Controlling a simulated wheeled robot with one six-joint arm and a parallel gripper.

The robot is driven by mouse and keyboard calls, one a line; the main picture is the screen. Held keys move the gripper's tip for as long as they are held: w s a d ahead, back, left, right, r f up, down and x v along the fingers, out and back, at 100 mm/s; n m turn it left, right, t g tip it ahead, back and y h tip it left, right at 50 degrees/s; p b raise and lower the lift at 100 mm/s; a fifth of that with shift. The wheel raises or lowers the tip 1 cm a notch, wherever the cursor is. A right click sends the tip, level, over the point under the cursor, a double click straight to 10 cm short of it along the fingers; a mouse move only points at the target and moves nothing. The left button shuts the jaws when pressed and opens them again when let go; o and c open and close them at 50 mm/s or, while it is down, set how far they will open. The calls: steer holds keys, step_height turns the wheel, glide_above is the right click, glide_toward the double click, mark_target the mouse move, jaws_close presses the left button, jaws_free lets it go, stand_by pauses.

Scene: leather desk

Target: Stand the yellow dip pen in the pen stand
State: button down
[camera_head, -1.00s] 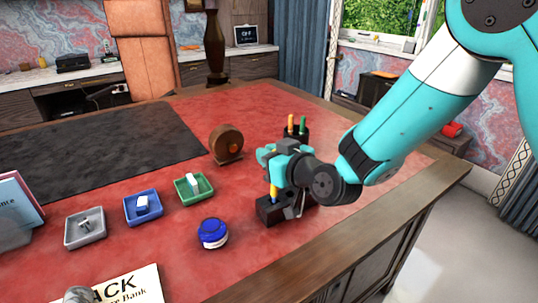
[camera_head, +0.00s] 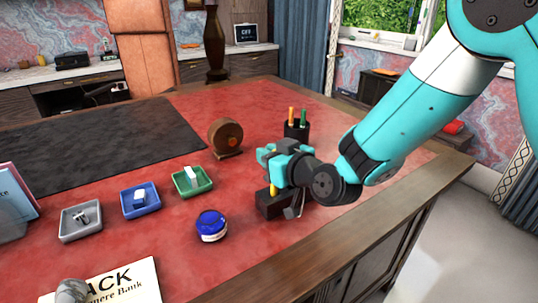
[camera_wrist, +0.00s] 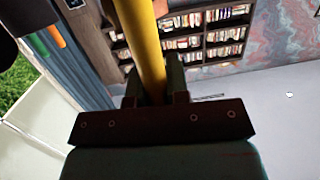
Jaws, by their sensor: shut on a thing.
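The yellow dip pen (camera_head: 273,190) is held by my gripper (camera_head: 277,178), which is shut on it. In the wrist view the yellow pen (camera_wrist: 141,40) runs up from between the finger pads (camera_wrist: 157,88). In the head view the pen's lower part shows just above a dark block (camera_head: 268,209) on the desk. I cannot tell whether its tip is inside or in front of that block. A dark cup (camera_head: 297,132) behind my gripper holds an orange pen (camera_head: 291,114) and a green pen (camera_head: 303,117). I cannot tell which of the two is the pen stand.
A round brown object (camera_head: 226,138) stands left of my gripper. A blue-topped jar (camera_head: 211,225) stands in front of it. Green (camera_head: 207,187), blue (camera_head: 151,207) and grey (camera_head: 68,238) trays lie further left. The desk's front edge (camera_head: 330,255) is close.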

steer(key=shift+f+b, duration=0.4)
steer(key=shift+f, duration=0.05)
steer(key=c, duration=1)
jaws_free()
steer(key=b+v, duration=1.4)
steer(key=v, duration=0.3)
steer(key=shift+s+d, duration=0.15)
steer(key=shift+s, duration=0.05)
